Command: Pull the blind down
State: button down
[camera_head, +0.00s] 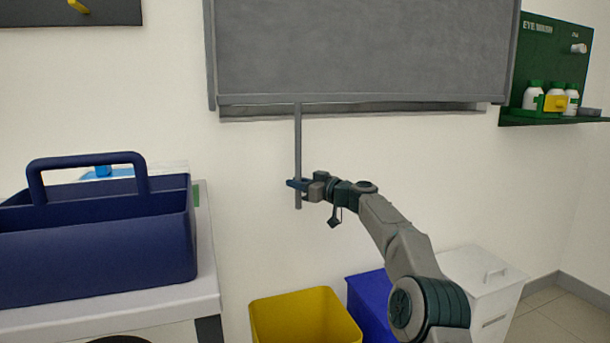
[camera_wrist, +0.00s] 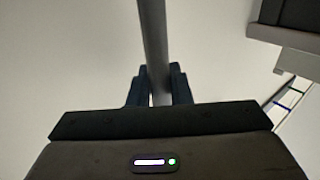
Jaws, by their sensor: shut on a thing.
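The grey blind (camera_head: 365,50) hangs on the wall in the head view, inside a frame with side rails. Its bottom bar sits just above the frame's lower sill (camera_head: 400,107). A thin grey rod (camera_head: 298,140) hangs down from the blind's lower left part. My gripper (camera_head: 297,184) is shut on the rod near its lower end, with a short piece of rod showing below the fingers. In the wrist view the rod (camera_wrist: 154,45) runs upright between the two dark fingers (camera_wrist: 159,85).
A dark blue caddy (camera_head: 95,240) stands on a white table (camera_head: 208,270) at the left. A yellow bin (camera_head: 305,318), a blue bin (camera_head: 368,300) and a white bin (camera_head: 485,280) stand below the blind. A green eye wash station (camera_head: 550,75) is at right.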

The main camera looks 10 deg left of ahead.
jog(key=shift+a+f, duration=0.15)
jog(key=shift+f, duration=0.35)
jog(key=c, duration=1.4)
grip_release()
jog(key=shift+d+r, duration=0.15)
jog(key=shift+d, duration=0.1)
jog(key=b+v, duration=0.2)
jog(key=v, duration=1.1)
jog(key=shift+s+d+b, duration=0.2)
jog(key=shift+d+b, duration=0.05)
jog(key=shift+b, duration=0.05)
